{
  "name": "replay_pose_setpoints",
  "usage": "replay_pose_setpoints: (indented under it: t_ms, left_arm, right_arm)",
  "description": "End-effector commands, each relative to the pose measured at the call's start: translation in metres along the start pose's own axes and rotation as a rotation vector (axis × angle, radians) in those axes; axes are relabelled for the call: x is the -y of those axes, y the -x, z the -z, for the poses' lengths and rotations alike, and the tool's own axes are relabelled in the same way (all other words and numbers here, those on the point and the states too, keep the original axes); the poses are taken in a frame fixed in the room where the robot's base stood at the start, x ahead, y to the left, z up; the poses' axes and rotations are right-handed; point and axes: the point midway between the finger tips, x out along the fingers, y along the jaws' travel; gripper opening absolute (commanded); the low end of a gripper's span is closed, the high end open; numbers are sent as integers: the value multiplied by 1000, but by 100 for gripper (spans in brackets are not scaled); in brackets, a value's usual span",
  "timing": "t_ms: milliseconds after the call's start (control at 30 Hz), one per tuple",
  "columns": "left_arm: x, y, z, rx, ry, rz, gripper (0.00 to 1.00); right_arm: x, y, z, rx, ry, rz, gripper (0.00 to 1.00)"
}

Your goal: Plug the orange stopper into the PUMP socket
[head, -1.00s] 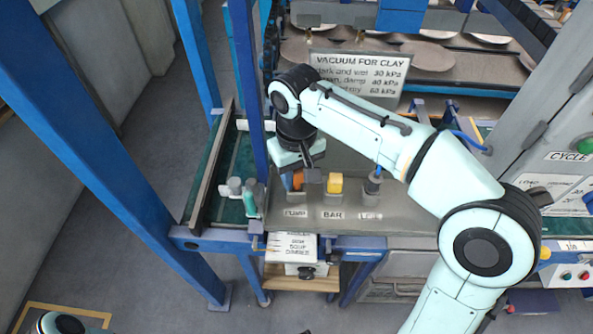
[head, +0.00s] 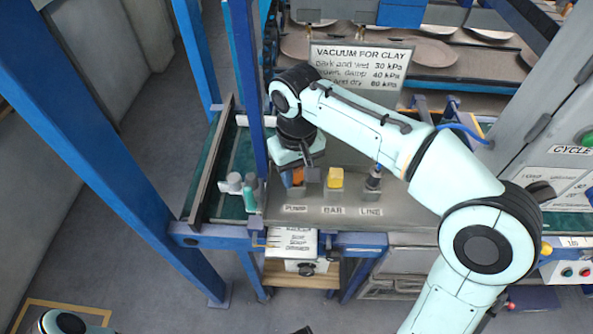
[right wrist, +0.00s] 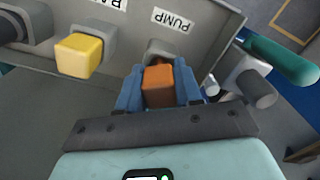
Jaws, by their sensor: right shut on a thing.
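My right gripper (right wrist: 159,92) is shut on the orange stopper (right wrist: 158,86), its blue fingers on both sides of it. The stopper also shows beside the gripper in the head view (head: 298,176). The PUMP socket (right wrist: 160,49) is a grey block just beyond the stopper, below the PUMP label (head: 295,209) in the wrist picture. The stopper's front end lines up closely with this socket. Whether it is inside or only against the socket is hidden by the stopper and fingers. My left gripper is not in view.
A yellow stopper (head: 335,178) sits in the BAR socket, right next to PUMP in the head view. A dark fitting (head: 373,178) stands at LINE. Grey and teal fittings (head: 243,190) and a blue post (head: 246,90) stand close to the left. A vacuum sign (head: 360,65) rises behind.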

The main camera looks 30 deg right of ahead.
Motion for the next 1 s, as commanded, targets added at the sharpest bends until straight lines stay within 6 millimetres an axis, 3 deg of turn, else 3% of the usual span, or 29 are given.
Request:
replay_pose_setpoints:
  t_ms: [667,700,800,1000]
  left_arm:
    - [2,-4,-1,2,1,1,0]
    - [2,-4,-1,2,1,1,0]
    - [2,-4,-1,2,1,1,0]
    - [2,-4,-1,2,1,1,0]
  right_arm:
    - [-1,-15,-2,22,-5,0,6]
    - [-1,-15,-2,22,-6,0,38]
    - [-2,-15,-2,22,-6,-2,64]
    - [-3,-15,-2,23,-5,-6,64]
